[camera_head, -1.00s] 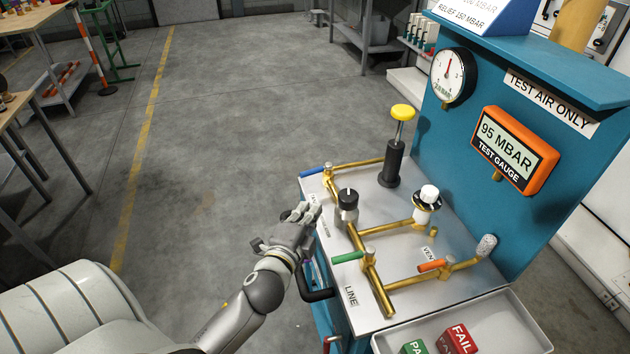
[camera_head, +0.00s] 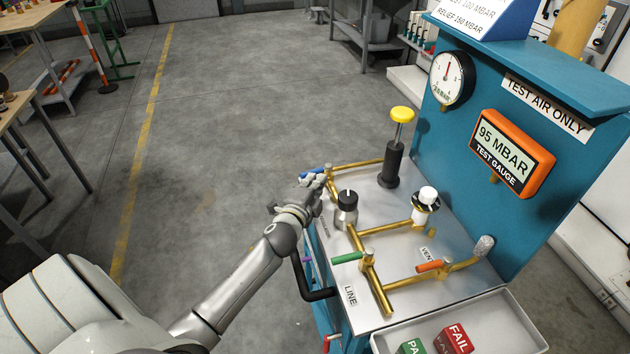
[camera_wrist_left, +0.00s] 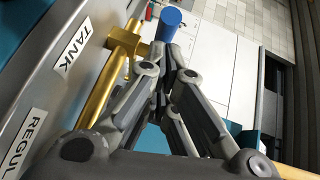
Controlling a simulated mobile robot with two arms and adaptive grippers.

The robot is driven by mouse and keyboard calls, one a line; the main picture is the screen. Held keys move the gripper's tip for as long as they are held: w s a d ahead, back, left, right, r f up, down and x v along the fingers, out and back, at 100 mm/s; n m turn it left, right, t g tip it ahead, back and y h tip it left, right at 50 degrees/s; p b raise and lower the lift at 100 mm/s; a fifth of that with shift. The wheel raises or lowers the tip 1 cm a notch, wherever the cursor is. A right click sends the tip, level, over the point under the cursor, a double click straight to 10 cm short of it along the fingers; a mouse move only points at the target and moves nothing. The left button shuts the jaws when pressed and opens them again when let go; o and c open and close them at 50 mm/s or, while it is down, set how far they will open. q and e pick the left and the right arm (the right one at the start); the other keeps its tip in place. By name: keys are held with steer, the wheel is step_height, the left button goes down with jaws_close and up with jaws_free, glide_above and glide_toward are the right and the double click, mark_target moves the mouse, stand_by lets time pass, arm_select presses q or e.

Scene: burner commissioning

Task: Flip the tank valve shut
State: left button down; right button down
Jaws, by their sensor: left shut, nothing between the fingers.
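The tank valve has a blue handle (camera_head: 312,171) on a brass fitting at the far left corner of the bench panel. In the left wrist view the blue handle (camera_wrist_left: 171,20) shows just beyond my fingertips, near the TANK label (camera_wrist_left: 72,57). My left gripper (camera_head: 312,183) is shut and empty, close beside the blue handle at the panel's left edge. It also shows in the left wrist view (camera_wrist_left: 164,75). I cannot tell whether the fingers touch the handle. My right gripper is not in view.
The panel also holds a regulator knob (camera_head: 346,205), a green handle (camera_head: 347,257), an orange handle (camera_head: 431,266) and a yellow-topped pump (camera_head: 402,116). The test gauge (camera_head: 506,147) reads 95 MBAR. The floor left of the bench is clear.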

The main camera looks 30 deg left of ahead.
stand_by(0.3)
arm_select(q)
steer(key=shift+w+a+m+h+p, duration=0.2)
steer(key=shift+a+m+h+p, duration=0.3)
steer(key=shift+a+h, duration=0.4)
steer(key=shift+a, duration=0.2)
